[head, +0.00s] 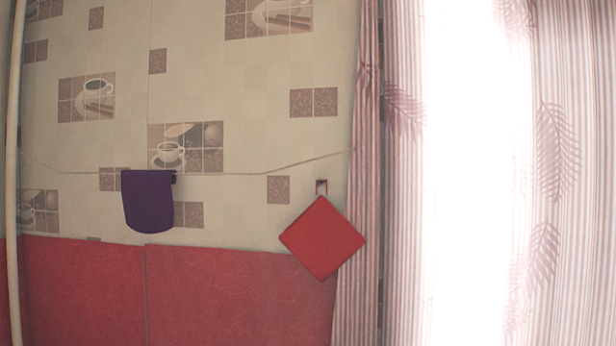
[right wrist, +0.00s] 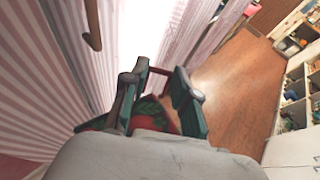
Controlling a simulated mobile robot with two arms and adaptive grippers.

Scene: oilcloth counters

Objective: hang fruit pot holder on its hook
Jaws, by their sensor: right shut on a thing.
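My right gripper (right wrist: 159,75) is in the right wrist view, shut on a red and green cloth thing (right wrist: 158,112), which appears to be the fruit pot holder. A red strip, like its loop, shows between the fingertips; most of the cloth is hidden by the fingers and the wrist. A brown hook-like piece (right wrist: 94,30) with a curved end is at upper left in that view, apart from the gripper. In the head view, a small hook (head: 321,185) on the wall is above a red square pot holder (head: 322,238) hanging cornerwise. Neither gripper shows in the head view.
A purple cloth (head: 148,203) hangs on the tiled-pattern wall by a dark hook (head: 174,178). Striped curtains (head: 405,200) border a bright window on the right. In the right wrist view, wooden floor (right wrist: 235,95) is open, with white shelves (right wrist: 300,100) at right.

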